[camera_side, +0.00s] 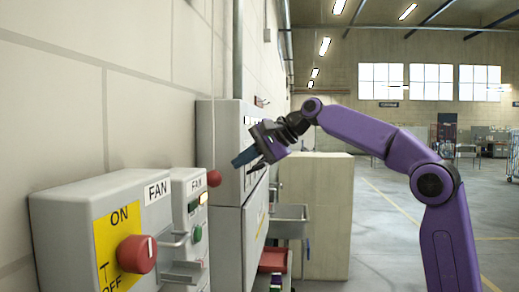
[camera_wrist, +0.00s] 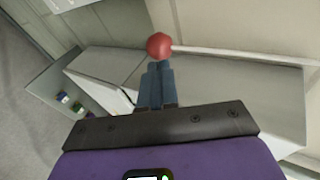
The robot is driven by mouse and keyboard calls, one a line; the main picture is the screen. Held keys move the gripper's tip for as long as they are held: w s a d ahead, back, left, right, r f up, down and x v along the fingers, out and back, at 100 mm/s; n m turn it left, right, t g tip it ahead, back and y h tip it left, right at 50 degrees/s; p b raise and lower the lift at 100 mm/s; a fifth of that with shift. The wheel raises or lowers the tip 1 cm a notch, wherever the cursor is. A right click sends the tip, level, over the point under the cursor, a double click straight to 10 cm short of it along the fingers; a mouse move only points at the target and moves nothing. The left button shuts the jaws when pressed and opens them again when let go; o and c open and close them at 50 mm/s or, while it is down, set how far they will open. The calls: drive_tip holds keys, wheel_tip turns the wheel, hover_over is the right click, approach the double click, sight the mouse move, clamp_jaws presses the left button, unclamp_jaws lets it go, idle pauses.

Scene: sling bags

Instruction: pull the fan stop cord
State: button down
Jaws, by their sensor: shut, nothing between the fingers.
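A red ball (camera_side: 214,178) shows in the side view beside the grey FAN boxes, just left of and below my fingertips. In the wrist view the red ball (camera_wrist: 158,46) appears right at the ends of my fingers; I cannot tell whether they touch it. A pale, thin line (camera_wrist: 235,54), perhaps the cord, runs right from the ball. The fingers lie together in the wrist view (camera_wrist: 159,65).
A grey FAN box with a red knob (camera_side: 137,254) on a yellow ON/OFF plate stands in front. Behind it is a smaller FAN box with a green button (camera_side: 198,233). Tall grey cabinets (camera_side: 218,130) line the wall. Open floor lies to the right.

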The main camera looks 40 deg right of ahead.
sight(220, 174)
drive_tip(key=shift+x, duration=2.05)
drive_tip(key=shift+f, duration=2.4)
